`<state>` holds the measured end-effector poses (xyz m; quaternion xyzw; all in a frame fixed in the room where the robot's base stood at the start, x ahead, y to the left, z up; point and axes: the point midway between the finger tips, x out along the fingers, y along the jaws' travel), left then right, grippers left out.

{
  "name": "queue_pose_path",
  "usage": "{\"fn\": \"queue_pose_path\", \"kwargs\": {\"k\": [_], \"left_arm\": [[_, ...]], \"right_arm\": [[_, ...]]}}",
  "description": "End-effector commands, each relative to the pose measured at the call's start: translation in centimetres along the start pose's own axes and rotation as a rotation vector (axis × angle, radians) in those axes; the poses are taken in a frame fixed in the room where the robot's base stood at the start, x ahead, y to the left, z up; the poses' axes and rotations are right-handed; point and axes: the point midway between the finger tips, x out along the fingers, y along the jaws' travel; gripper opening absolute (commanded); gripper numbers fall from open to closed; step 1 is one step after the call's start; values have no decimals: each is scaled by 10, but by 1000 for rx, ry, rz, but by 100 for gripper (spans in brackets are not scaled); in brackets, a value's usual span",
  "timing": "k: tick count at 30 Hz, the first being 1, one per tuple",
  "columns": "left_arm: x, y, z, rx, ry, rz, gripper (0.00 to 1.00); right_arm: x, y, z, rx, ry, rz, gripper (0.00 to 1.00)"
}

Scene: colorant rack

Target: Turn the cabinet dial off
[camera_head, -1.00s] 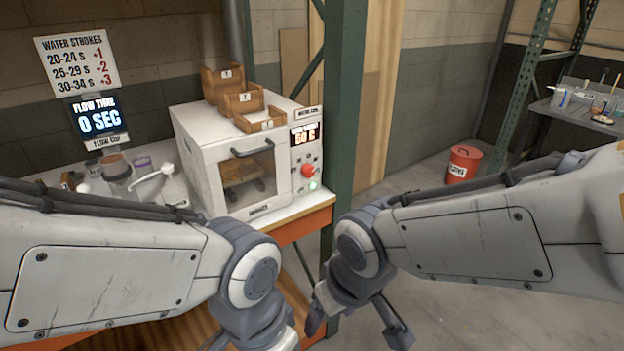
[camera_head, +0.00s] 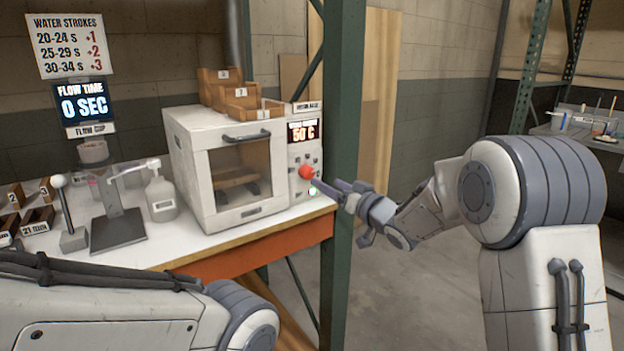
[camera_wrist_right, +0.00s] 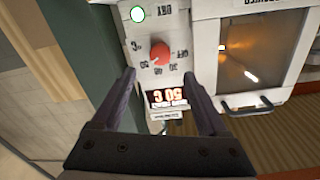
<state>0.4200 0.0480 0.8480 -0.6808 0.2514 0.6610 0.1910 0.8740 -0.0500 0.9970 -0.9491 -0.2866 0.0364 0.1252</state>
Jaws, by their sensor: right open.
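The white cabinet (camera_head: 190,150) stands on the bench with its windowed door closed. Its red dial (camera_head: 306,172) is on the narrow panel right of the door, below a display reading 50 C (camera_head: 303,132). A green-lit round light (camera_head: 312,190) sits below the dial. My right gripper (camera_head: 328,184) is close in front of the panel, partly covering its lower edge. In the right wrist view the picture is upside down: the red dial (camera_wrist_right: 160,53) lies beyond the two spread fingers (camera_wrist_right: 165,100), which hold nothing. My left arm shows at lower left; its gripper is out of frame.
A green metal post (camera_head: 346,120) stands just right of the cabinet, close to my right gripper. Wooden bins (camera_head: 238,97) sit on the cabinet. A white pump bottle (camera_head: 161,199) and a stand (camera_head: 118,230) are on the bench to the left.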

Motion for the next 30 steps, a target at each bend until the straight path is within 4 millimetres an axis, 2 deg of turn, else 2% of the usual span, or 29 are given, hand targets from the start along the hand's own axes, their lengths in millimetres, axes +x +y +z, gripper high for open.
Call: {"fn": "queue_pose_path", "kwargs": {"k": [6,12,18,26,30], "left_arm": [[-2,0,0,0,0,0,0],[-4,0,0,0,0,0,0],[-4,0,0,0,0,0,0],[-4,0,0,0,0,0,0],[-4,0,0,0,0,0,0]], "right_arm": [[44,-1,1,0,-2,-1,77],[73,-1,1,-1,-2,0,77],[85,-1,1,1,-2,1,77],[85,0,1,1,-2,2,77],[85,0,1,0,-2,2,23]]}}
